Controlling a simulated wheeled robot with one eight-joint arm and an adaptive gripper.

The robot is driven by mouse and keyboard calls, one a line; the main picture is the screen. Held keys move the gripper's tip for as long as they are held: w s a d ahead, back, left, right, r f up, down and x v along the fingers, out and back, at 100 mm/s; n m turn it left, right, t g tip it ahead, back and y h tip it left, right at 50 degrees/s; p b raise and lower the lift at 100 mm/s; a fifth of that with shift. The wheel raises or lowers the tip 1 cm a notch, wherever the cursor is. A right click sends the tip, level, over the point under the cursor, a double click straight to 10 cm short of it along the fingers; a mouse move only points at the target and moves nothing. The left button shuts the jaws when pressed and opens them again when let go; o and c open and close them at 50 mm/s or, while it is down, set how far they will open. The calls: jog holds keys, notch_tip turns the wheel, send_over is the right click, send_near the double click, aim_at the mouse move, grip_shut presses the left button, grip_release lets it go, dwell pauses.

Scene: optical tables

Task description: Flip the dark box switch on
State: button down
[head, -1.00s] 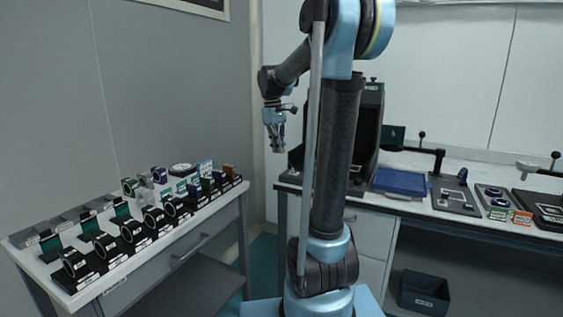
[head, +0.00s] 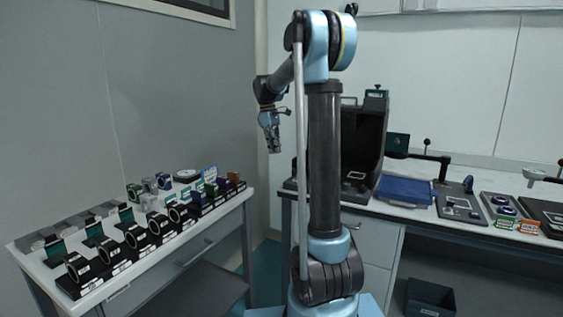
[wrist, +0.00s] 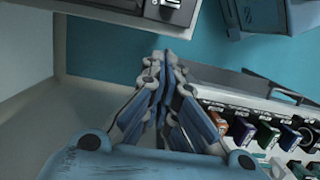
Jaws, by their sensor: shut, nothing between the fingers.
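The dark box (head: 364,140) stands upright on the right-hand table, a tall black housing with an open front and a small light label inside. It is partly hidden behind my arm, and I cannot make out its switch or how the switch is set. My gripper (head: 273,148) hangs pointing down in the gap between the two tables, left of the dark box and apart from it. In the wrist view my gripper (wrist: 162,58) has its fingertips together with nothing between them, above the teal floor.
The left table (head: 150,278) carries rows of ring-shaped mounts and coloured blocks; its blocks also show in the wrist view (wrist: 268,136). On the right table (head: 385,211) are a blue tray (head: 405,190) and several plates. A dark bin (head: 430,298) stands below.

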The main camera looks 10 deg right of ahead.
aim_at(295, 172)
jog(key=shift+s+d+f, duration=0.55)
jog(key=shift+d+f, duration=0.15)
jog(key=shift+f, duration=0.5)
jog(key=shift+s+d+f, duration=0.5)
jog(key=shift+d+f, duration=0.2)
jog(key=shift+f, duration=0.55)
jog(key=shift+s+d+f, duration=0.55)
jog(key=shift+d+f, duration=0.15)
jog(key=shift+f, duration=0.5)
jog(key=shift+a, duration=0.1)
